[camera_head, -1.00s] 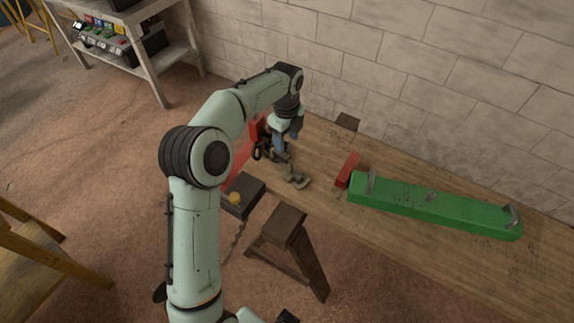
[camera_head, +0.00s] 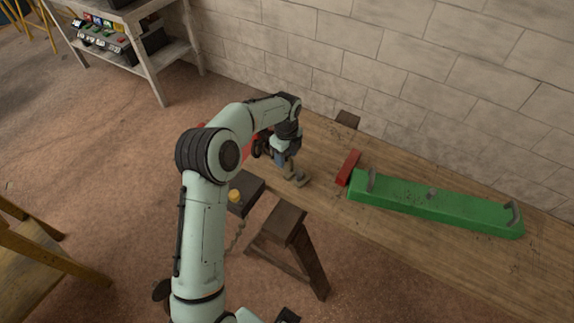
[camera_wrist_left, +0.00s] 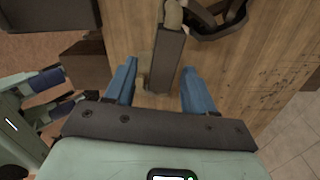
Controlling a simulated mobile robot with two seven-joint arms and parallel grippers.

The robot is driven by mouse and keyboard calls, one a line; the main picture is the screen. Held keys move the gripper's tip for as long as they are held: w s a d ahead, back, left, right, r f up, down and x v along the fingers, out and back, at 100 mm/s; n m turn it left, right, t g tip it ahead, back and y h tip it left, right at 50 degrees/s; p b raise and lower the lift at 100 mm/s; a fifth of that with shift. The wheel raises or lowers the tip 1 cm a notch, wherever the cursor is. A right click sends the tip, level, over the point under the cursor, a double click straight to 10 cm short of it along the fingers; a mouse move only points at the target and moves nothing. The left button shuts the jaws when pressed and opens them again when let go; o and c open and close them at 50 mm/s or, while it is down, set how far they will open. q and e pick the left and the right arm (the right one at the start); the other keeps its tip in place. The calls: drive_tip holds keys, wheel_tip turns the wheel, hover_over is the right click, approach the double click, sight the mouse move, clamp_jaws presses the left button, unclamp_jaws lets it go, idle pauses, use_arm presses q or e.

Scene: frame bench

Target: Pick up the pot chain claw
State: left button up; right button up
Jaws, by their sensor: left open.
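The pot chain claw (camera_head: 297,178), as I take it, is a grey-brown metal piece on the wooden bench, partly hidden by my left gripper. In the left wrist view a dark bar with a tan end (camera_wrist_left: 168,60) lies between the fingers and seems to be the same piece. My left gripper (camera_head: 283,162) points down at it. Its two blue fingers (camera_wrist_left: 158,72) are open, one on each side of the bar, with a gap showing on the right. Mint parts with blue pieces at the left of the wrist view may be my right gripper; its jaws are unclear.
A long green box (camera_head: 435,207) with handles and a red block (camera_head: 348,168) lie to the right on the bench (camera_head: 325,150). A black ring-shaped thing (camera_wrist_left: 215,18) is close beside the bar. A sawhorse (camera_head: 288,225) and a dark box with a yellow knob (camera_head: 243,200) stand in front.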

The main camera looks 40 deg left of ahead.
use_arm(q)
clamp_jaws()
drive_tip(key=shift+w+r, duration=0.1)
drive_tip(key=shift+r, duration=0.05)
idle(1.1)
